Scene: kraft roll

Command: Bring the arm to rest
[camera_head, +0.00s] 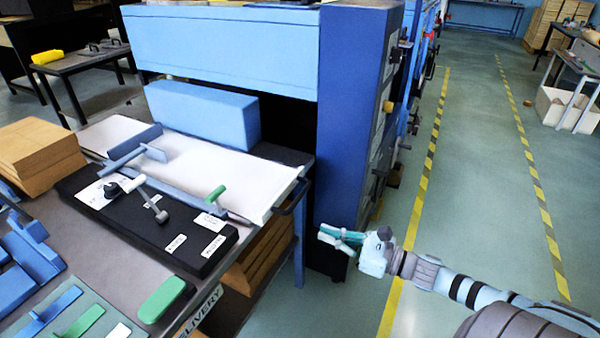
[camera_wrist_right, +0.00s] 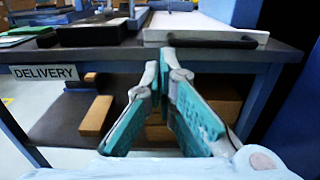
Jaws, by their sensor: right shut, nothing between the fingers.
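My right arm (camera_head: 455,285) comes in from the lower right of the head view and reaches left over the floor. Its gripper (camera_head: 335,238) is in front of the blue machine's lower corner, to the right of the delivery table. The gripper is shut and empty. My left gripper does not show in either view.
The delivery table (camera_wrist_right: 105,58) carries a white sheet (camera_head: 215,172), a black panel (camera_head: 165,240) and a green block (camera_head: 161,299). The blue machine (camera_head: 348,110) stands behind. Brown blocks (camera_wrist_right: 97,115) lie on the lower shelf.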

